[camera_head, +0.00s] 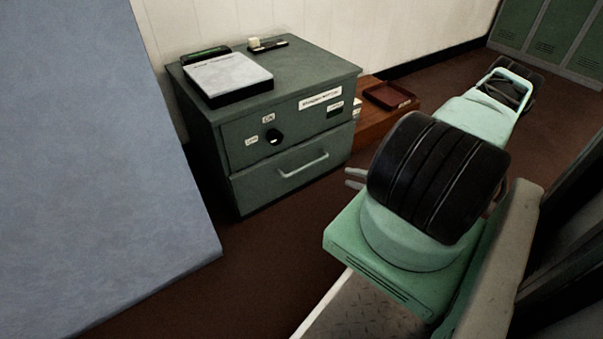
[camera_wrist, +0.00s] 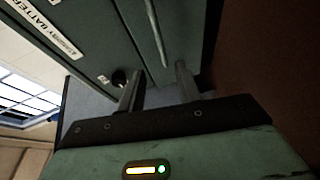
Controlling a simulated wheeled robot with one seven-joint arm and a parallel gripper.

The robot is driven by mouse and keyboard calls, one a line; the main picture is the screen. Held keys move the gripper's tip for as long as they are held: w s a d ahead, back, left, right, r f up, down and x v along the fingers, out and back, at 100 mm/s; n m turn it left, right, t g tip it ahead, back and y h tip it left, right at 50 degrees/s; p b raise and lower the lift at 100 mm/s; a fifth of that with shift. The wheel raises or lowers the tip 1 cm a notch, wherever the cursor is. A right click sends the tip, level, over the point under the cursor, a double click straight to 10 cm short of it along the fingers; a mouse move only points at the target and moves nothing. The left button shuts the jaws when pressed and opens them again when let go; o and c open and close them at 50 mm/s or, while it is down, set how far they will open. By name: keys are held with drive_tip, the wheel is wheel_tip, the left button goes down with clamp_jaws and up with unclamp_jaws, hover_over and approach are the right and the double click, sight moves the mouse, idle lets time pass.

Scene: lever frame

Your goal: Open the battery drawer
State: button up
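The battery drawer (camera_head: 270,190) is the lower front of a dark green cabinet and looks shut. Its pale bar handle (camera_head: 303,166) shows in the head view and, in the wrist view, as a thin bar (camera_wrist: 157,32) beyond the gap between my fingers. My gripper (camera_head: 354,179) is to the right of the handle in the head view, in front of the cabinet. In the wrist view its two fingers (camera_wrist: 158,86) are apart with nothing held between them. A black knob (camera_head: 273,136) sits on the panel above the drawer and also shows in the wrist view (camera_wrist: 119,77).
On the cabinet top (camera_head: 305,70) are a white-topped box (camera_head: 228,73) and a small dark tray with a pale item (camera_head: 254,43). A large blue-grey panel (camera_head: 90,170) fills the left. Brown floor in front is clear.

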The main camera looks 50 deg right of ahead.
sight(310, 166)
drive_tip(key=shift+b+x, duration=3.55)
drive_tip(key=shift+x, duration=4.95)
drive_tip(key=shift+a+r, duration=0.1)
drive_tip(key=shift+r, duration=0.05)
clamp_jaws()
